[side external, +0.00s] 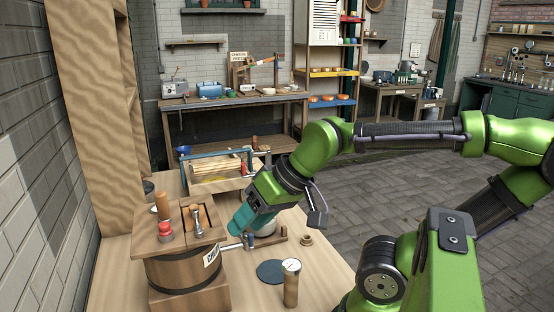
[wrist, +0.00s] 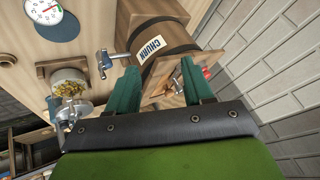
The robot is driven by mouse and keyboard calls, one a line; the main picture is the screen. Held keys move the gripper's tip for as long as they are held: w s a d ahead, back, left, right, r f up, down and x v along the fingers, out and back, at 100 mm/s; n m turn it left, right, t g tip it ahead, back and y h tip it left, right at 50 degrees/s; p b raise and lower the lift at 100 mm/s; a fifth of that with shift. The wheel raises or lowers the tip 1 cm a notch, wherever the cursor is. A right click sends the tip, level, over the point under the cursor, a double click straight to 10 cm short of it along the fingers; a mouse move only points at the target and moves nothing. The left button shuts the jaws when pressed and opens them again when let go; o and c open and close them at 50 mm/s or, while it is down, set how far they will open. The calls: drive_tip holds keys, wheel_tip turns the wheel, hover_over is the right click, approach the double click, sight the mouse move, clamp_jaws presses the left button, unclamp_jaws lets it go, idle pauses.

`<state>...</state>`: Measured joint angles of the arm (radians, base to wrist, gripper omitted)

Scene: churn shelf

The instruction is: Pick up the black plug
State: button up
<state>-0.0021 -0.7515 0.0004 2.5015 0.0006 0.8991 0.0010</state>
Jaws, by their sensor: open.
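I cannot make out a black plug for certain in either view. My gripper (side external: 243,222) has teal fingers and points down and left, close to the right side of the wooden churn (side external: 184,268). In the wrist view my gripper (wrist: 160,66) is open, with nothing seen between the fingers; the churn (wrist: 150,22) with its "CHURN" label lies beyond them. A metal tap (wrist: 106,62) sticks out of the churn beside one finger.
A wooden handle (side external: 162,206) and a red knob (side external: 165,230) stand on the churn lid. A dark round mat (side external: 271,272) and a dial gauge on a wooden post (side external: 291,284) are at the front right. A blue-framed press (side external: 215,172) stands behind. A brick wall borders the left.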

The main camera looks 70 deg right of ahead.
drive_tip(key=w+d+r+n+g+h, duration=0.15)
drive_tip(key=w+d, duration=0.35)
drive_tip(key=d, duration=0.5)
drive_tip(key=w+d+r+n+g+h, duration=0.1)
drive_tip(key=w+d+r+n+g, duration=0.3)
drive_tip(key=d, duration=0.6)
drive_tip(key=w+d+r+n+g, duration=0.1)
drive_tip(key=d+r+n+g, duration=0.15)
drive_tip(key=d+n, duration=0.95)
drive_tip(key=shift+n+t+y, duration=0.25)
drive_tip(key=shift+n+t, duration=0.25)
drive_tip(key=shift+n, duration=0.15)
drive_tip(key=f, duration=0.6)
drive_tip(key=a+f, duration=0.1)
drive_tip(key=f, duration=0.3)
drive_tip(key=shift+w, duration=0.15)
drive_tip(key=shift+w+f, duration=0.15)
drive_tip(key=shift+f, duration=1.3)
drive_tip(key=shift+w+f, duration=0.1)
drive_tip(key=shift+f, duration=1.35)
clamp_jaws()
